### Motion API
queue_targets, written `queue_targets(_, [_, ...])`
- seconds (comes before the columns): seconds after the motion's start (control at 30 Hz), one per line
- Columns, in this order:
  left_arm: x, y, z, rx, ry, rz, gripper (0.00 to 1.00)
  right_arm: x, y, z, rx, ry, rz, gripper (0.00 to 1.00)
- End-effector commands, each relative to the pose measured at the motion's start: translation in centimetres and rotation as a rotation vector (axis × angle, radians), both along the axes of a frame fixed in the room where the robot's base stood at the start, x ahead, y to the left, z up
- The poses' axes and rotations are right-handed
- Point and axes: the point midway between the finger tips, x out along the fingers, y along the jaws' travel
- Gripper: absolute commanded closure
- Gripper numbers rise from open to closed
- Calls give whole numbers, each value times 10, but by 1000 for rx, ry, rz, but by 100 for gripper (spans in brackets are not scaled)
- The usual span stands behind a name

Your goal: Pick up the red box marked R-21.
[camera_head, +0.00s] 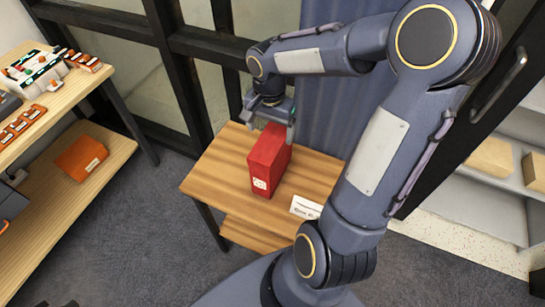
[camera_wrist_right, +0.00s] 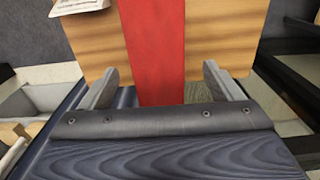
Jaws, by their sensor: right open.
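The red box (camera_head: 266,163) stands upright on a small wooden table (camera_head: 213,170). A white label with dark marks is on its front face; the marks are too small to read. My right gripper (camera_head: 277,128) is at the top back end of the box. In the right wrist view the red box (camera_wrist_right: 153,45) runs between the two spread fingers of the right gripper (camera_wrist_right: 160,88), with a gap on each side. The right gripper is open. I cannot tell how deep the fingers reach along the box. My left gripper is not in view.
A white card (camera_head: 305,207) lies on the table, right of the box. A wooden shelf unit (camera_head: 60,100) at the left holds several orange and white items and an orange box (camera_head: 82,158). Pale shelves with boxes (camera_head: 490,158) stand at the right. A dark-framed glass wall is behind.

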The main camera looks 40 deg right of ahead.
Motion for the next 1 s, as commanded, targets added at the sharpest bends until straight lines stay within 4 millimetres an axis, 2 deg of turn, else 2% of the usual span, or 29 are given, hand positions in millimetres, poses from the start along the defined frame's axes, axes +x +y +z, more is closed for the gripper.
queue_targets(0.5, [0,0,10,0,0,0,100,-4,-4,-67,3,5,0,15])
queue_targets(0.8, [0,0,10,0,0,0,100,-4,-4,-72,2,0,1,15])
queue_targets(1.0, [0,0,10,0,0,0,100,-4,-4,-72,2,0,1,39])
